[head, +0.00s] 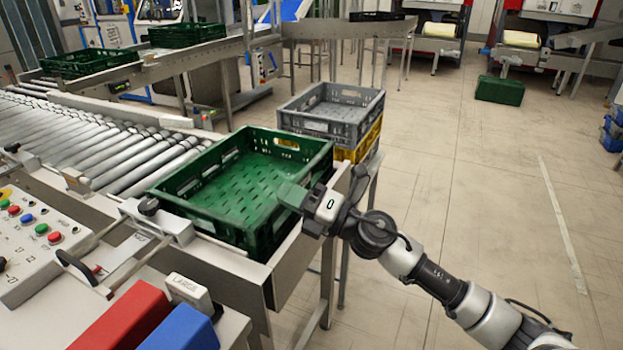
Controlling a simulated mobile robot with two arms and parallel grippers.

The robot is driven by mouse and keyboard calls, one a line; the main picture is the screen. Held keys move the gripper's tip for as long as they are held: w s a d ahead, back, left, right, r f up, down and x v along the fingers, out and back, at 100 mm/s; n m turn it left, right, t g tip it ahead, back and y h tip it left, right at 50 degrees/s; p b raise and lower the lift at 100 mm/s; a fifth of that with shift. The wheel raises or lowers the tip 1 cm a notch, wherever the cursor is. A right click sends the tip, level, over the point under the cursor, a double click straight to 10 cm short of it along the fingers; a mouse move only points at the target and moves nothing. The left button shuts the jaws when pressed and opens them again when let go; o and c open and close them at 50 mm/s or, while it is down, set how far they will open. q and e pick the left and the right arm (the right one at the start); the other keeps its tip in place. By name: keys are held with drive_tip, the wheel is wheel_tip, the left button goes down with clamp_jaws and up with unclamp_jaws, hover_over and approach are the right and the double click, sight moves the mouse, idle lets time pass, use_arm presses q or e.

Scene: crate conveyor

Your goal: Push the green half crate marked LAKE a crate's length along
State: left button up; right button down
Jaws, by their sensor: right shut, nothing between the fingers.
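The green half crate (222,222) sits upright and looks empty at the near end of the roller conveyor. No LAKE marking can be read on it; a small orange mark shows inside its far wall. My right gripper (292,196) is shut and empty at the crate's right side wall. The fingertips overlap that wall in the picture, and I cannot tell whether they touch it. My left gripper is not in view.
Rollers (110,150) run to the upper left of the crate. A grey crate (333,121) on a yellow crate (362,148) stands just behind. A button panel (35,235) and red and blue blocks are at the lower left. Open floor lies right.

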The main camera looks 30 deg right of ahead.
drive_tip(key=w+d+r+n+g+h, duration=0.1)
drive_tip(key=d+r+n+g+h, duration=0.1)
drive_tip(key=d+n+g+h, duration=1.15)
drive_tip(key=m+t+y+p, duration=0.2)
drive_tip(key=t+y+p, duration=0.1)
drive_tip(key=t+y, duration=0.2)
approach(301, 184)
drive_tip(key=x, duration=0.6)
drive_tip(key=shift+s+d+f, duration=0.1)
drive_tip(key=shift+d+f, duration=0.05)
drive_tip(key=shift+d, duration=0.05)
drive_tip(key=shift+w+a+f, duration=0.1)
drive_tip(key=shift+w+a, duration=0.15)
drive_tip(key=shift+w, duration=0.05)
